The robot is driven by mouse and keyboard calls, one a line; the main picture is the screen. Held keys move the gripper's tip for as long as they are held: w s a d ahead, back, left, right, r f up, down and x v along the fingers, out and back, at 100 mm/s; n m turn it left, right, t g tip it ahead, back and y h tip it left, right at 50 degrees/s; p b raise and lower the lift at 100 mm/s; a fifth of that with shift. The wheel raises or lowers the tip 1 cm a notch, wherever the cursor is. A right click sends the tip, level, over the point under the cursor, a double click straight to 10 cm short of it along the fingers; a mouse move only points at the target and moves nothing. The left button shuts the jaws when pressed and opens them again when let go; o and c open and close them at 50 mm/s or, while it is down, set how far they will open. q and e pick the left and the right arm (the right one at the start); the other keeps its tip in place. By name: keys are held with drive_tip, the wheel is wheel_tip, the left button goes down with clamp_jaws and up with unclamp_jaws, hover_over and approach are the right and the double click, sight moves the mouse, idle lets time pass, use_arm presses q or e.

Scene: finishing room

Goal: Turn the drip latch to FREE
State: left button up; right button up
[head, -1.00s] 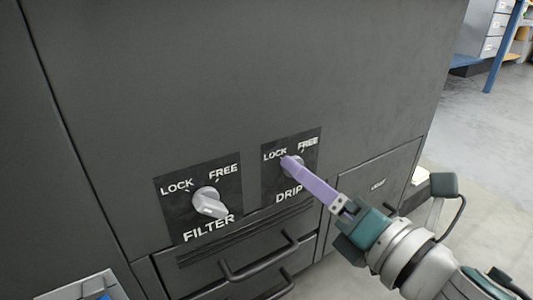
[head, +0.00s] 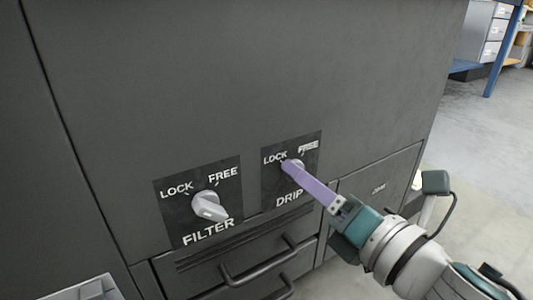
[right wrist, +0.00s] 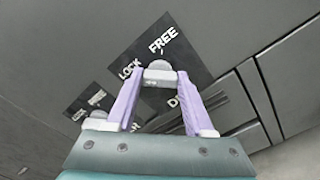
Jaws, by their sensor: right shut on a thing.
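The drip latch (head: 298,163) is a pale knob on a dark plate (head: 311,146) marked LOCK, FREE and DRIP on the grey cabinet front. My right gripper (head: 290,167) reaches in from the lower right, its purple fingers shut on this knob and partly covering it. In the right wrist view the knob (right wrist: 160,68) sits between the two fingertips (right wrist: 160,77), below the LOCK and FREE words. The fingers hide much of the knob's grip, so which word it points at is unclear. My left gripper is out of view.
A filter latch (head: 209,206) with a similar pale knob is left of the drip plate. Below are drawers with a dark bar handle (head: 258,266). Open floor (head: 480,150) and a blue-framed rack (head: 495,60) lie at the right.

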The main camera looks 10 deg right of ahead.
clamp_jaws()
drive_tip(key=shift+m, duration=0.3)
drive_tip(key=m+p, duration=0.4)
drive_tip(key=m, duration=1.3)
drive_tip(key=shift+m, duration=0.3)
drive_tip(key=o, duration=1.1)
unclamp_jaws()
